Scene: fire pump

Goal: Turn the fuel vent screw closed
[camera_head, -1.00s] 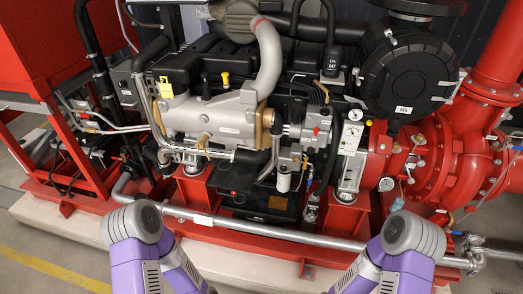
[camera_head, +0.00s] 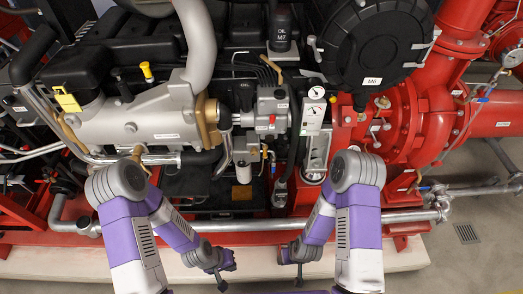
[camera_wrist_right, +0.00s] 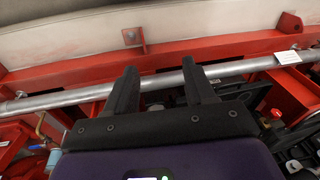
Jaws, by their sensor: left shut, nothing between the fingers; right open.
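The engine (camera_head: 155,115) fills the upper left and middle of the head view. I cannot pick out the fuel vent screw with certainty. A grey fuel-side block (camera_head: 270,104) with a small red part sits right of the silver manifold, above a small white canister. My left gripper (camera_head: 224,276) hangs low in front of the base, shut and empty, apart from the engine. My right gripper (camera_head: 290,262) is lower middle, apart from the engine. In the right wrist view its two black fingers (camera_wrist_right: 161,84) are spread with nothing gripped, over a silver pipe.
A horizontal silver pipe (camera_head: 262,226) runs along the red frame between my arms and the engine. A round black housing (camera_head: 372,45) and red pump casing (camera_head: 398,125) stand at right. Grey floor (camera_head: 478,262) is clear at lower right.

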